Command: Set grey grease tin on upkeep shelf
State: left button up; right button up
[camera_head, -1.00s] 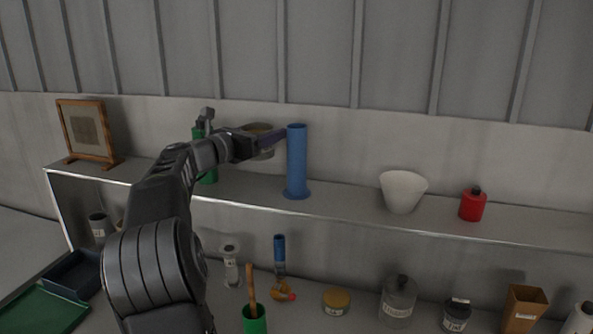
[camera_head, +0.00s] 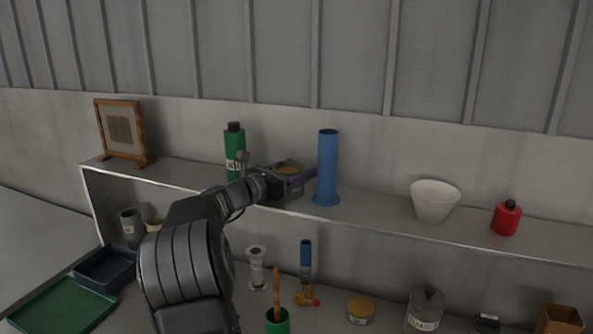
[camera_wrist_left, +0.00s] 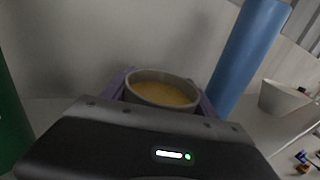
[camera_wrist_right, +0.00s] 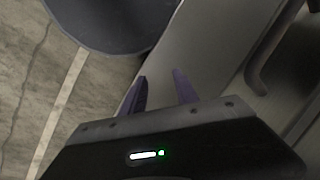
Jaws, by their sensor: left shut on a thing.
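The grey grease tin (camera_wrist_left: 160,90), round and open-topped with yellowish grease inside, is between the purple fingers of my left gripper in the left wrist view. In the head view the tin (camera_head: 290,168) is at the upper shelf (camera_head: 385,222), between a green bottle and a blue cylinder. My left gripper (camera_head: 292,180) is shut on it. I cannot tell whether the tin's base touches the shelf, as the gripper hides it. My right gripper (camera_wrist_right: 161,92) shows in the right wrist view with its fingers apart and nothing between them.
The green bottle (camera_head: 234,140) stands left of the tin and the tall blue cylinder (camera_head: 327,165) close on its right. A white bowl (camera_head: 434,201) and red bottle (camera_head: 506,217) stand further right. A wooden frame (camera_head: 121,130) stands at the left end. Several items sit below the shelf.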

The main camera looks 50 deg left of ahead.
pick_arm(q)
jog(key=shift+f, duration=0.15)
jog(key=o, duration=1.6)
jog(key=shift+r, duration=0.2)
